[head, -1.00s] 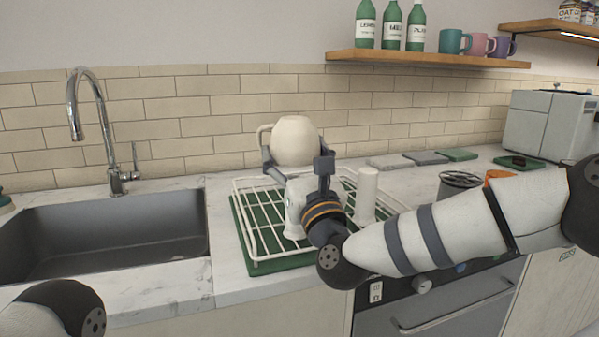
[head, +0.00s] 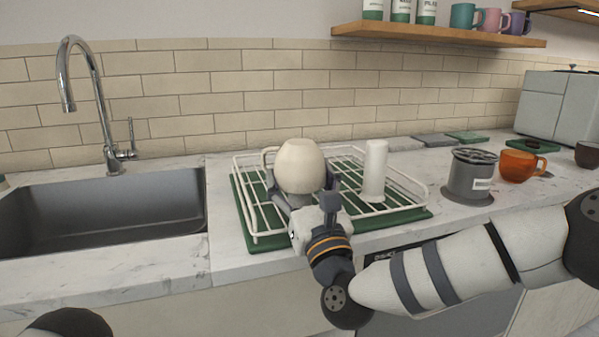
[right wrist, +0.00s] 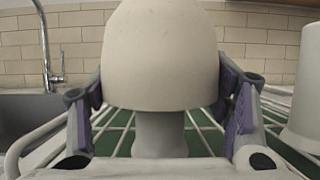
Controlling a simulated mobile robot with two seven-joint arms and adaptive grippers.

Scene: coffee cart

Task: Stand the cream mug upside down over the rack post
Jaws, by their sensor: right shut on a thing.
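The cream mug (head: 301,166) is upside down above the drying rack (head: 407,185), with its rounded base up. In the right wrist view the mug (right wrist: 160,55) fills the upper middle, rim down. A rack post (right wrist: 160,135) shows below its rim; I cannot tell whether the post's top is inside the mug. My right gripper (right wrist: 163,100) is shut on the mug, one finger at each side. It also shows in the head view (head: 302,190). My left gripper is out of view.
A second white post (head: 375,170) stands right of the mug, also in the right wrist view (right wrist: 307,90). A grey canister (head: 470,178) and an orange mug (head: 519,166) stand further right. The sink (head: 110,220) is at left.

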